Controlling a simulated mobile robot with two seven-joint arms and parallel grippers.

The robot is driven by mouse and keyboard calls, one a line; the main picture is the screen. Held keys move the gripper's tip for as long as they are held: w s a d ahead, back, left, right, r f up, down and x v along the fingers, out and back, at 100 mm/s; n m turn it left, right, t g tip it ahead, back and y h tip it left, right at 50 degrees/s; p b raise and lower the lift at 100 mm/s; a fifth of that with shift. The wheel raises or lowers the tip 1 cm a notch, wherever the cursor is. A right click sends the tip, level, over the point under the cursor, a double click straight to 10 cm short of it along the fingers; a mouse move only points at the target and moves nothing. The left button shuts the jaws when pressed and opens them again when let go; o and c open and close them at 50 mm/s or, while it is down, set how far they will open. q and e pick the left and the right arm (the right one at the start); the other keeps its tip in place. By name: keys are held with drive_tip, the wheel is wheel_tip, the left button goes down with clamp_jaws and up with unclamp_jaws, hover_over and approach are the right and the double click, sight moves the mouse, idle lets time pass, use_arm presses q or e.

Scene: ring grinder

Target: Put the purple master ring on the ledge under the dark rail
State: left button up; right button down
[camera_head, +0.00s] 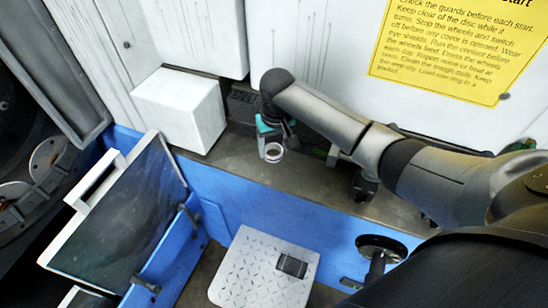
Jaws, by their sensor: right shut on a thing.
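A small pale ring (273,152) with a faint purple tint hangs at the tip of my right gripper (272,143). My right gripper is shut on it, and my wrist and arm hide part of the hold. The ring is over the grey-brown ledge (228,152) along the foot of the white machine wall; I cannot tell whether it touches the ledge. A dark block (243,101), perhaps part of the dark rail, shows behind my gripper and is partly hidden by it. My left gripper is not in view.
A white box (180,108) stands left of my gripper. A blue panel (270,200) drops from the ledge's front edge. A tilted dark panel (128,220) is at the left. A pale patterned plate (243,274) lies below. A yellow sign (445,45) hangs on the wall.

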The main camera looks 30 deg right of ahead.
sight(273, 165)
wheel_tip(273, 165, down, 4)
drive_tip(key=shift+f+b, duration=0.2)
drive_tip(key=shift+b, duration=0.2)
drive_tip(key=shift+c, duration=0.5)
unclamp_jaws()
drive_tip(key=shift+f, duration=0.1)
wheel_tip(273, 165, up, 12)
drive_tip(key=s+p, duration=0.1)
drive_tip(key=p, duration=0.1)
drive_tip(key=shift+s, duration=0.25)
drive_tip(key=shift+a, duration=0.1)
